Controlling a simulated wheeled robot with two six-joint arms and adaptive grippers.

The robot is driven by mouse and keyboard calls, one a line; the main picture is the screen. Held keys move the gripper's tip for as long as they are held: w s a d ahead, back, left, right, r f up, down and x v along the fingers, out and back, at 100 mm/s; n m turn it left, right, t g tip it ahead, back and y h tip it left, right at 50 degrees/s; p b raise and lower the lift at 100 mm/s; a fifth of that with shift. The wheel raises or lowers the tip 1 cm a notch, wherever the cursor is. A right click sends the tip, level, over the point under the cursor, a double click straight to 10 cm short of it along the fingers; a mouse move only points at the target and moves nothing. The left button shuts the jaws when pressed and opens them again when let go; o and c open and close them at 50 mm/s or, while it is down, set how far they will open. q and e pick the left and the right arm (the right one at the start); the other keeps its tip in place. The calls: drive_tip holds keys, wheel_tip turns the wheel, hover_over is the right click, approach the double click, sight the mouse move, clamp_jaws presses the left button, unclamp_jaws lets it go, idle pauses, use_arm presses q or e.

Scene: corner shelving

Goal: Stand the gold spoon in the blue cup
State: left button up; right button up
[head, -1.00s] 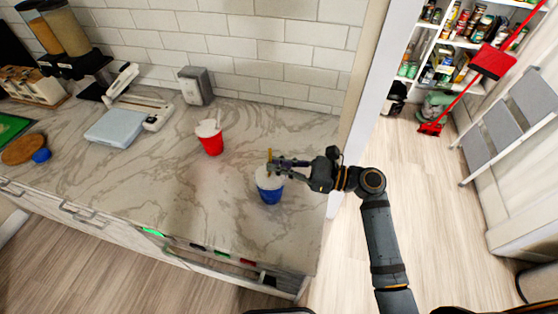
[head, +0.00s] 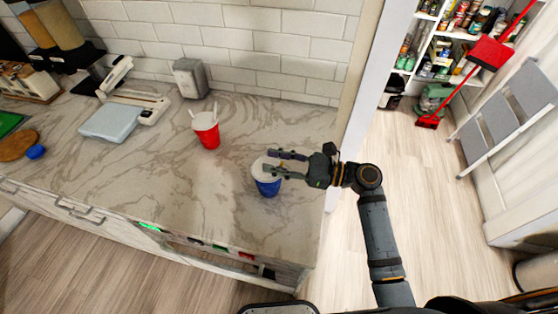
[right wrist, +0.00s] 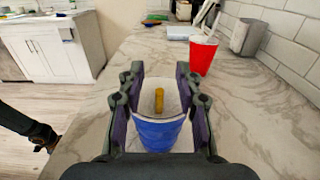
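The blue cup (head: 267,186) stands upright on the marble counter near its right end; it also shows in the right wrist view (right wrist: 158,134). The gold spoon (right wrist: 159,100) is inside the cup, its end seen nearly end-on against the white inner wall; its lower part is hidden. My right gripper (head: 268,163) is open at the cup's rim, its two fingers apart. In the right wrist view its fingers (right wrist: 160,75) lie on either side of the spoon, with gaps between them and it. My left gripper is not in view.
A red cup (head: 207,136) with light-coloured utensils stands behind and left of the blue cup. A scale-like appliance (head: 112,122) and a grey box (head: 190,78) stand farther left, near the tiled wall. The counter's front middle is clear.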

drive_tip(key=v, duration=1.2)
idle(0.8)
